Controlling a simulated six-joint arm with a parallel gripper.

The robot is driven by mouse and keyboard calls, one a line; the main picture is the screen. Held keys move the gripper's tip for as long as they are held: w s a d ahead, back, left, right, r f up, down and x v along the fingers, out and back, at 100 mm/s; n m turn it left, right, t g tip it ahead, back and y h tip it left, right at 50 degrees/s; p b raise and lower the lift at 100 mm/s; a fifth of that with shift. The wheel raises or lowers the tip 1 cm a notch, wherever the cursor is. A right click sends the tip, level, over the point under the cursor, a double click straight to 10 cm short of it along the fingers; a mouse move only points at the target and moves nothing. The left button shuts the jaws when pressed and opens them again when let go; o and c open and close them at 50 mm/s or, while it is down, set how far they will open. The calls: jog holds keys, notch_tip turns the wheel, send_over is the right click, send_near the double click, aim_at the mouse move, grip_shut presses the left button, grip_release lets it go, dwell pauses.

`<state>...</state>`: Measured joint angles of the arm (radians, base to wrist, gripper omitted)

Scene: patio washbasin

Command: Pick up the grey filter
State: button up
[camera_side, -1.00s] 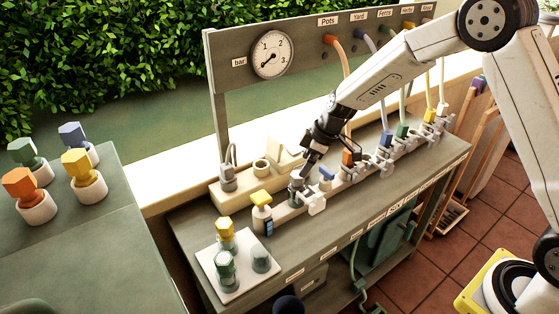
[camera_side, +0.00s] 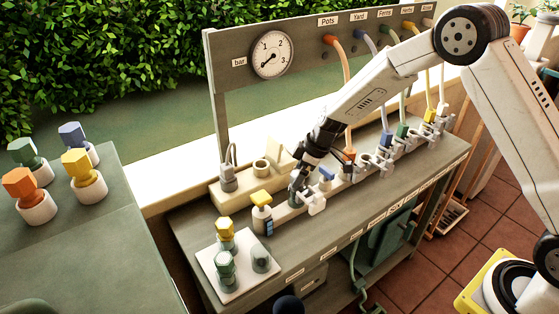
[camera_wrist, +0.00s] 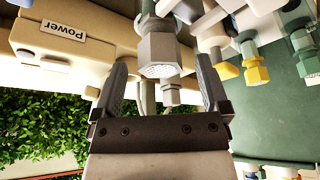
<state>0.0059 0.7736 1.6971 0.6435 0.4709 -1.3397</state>
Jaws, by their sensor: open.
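The grey filter (camera_wrist: 158,52), a hexagonal body, hangs into the wrist view at the top middle. It shows between the two fingers of my gripper (camera_wrist: 160,88), with a visible gap to each finger. In the side view my gripper (camera_side: 297,187) is low over the front row of the bench, tilted down, right at the grey filter (camera_side: 294,199). The fingers partly hide the filter there. My gripper is open and holds nothing. Whether a finger touches the filter cannot be told from the side view.
A beige block (camera_side: 213,196) with a grey plug is behind, and shows with a Power label (camera_wrist: 62,30). A white tray (camera_side: 213,268) holds several pieces at front left. White clips and coloured hoses line the right.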

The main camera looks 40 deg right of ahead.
jog(key=shift+x, duration=1.8)
grip_shut()
